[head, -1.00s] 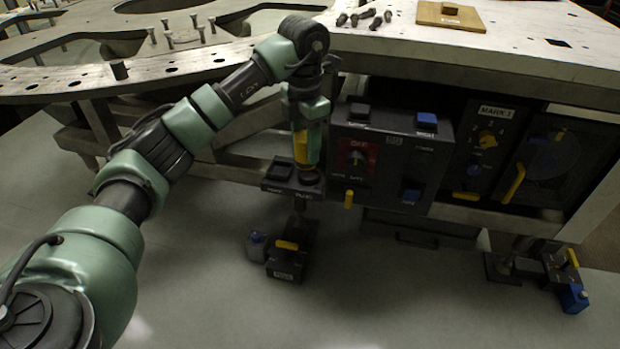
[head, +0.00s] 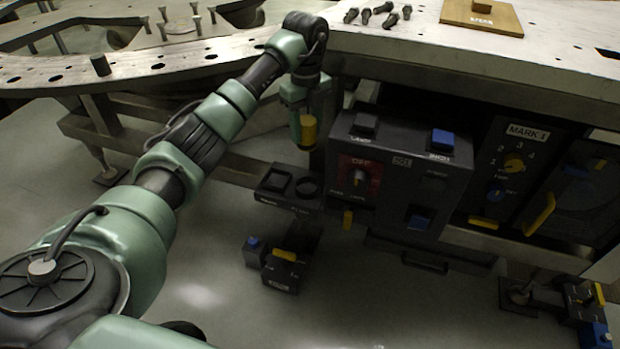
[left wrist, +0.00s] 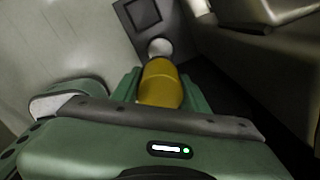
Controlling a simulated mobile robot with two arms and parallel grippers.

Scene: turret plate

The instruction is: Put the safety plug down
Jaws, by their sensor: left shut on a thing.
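The safety plug is a yellow cylinder (head: 308,132) in the head view. My left gripper (head: 305,118) is shut on it, and it hangs below the fingers. It also shows between the green fingers in the left wrist view (left wrist: 162,84). Below it, apart from it, is a small dark shelf (head: 284,197) with a square frame (head: 273,180) on the left and a round ring (head: 307,187) on the right. The ring is empty. The plug's lower end is clear of the ring. My right gripper is not in view.
The dark control box (head: 400,165) with a red-backed switch stands close to the right of the plug. The steel table edge (head: 450,78) is above it. A yellow-handled floor unit (head: 285,268) sits below the shelf. Bolts (head: 380,14) lie on the table.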

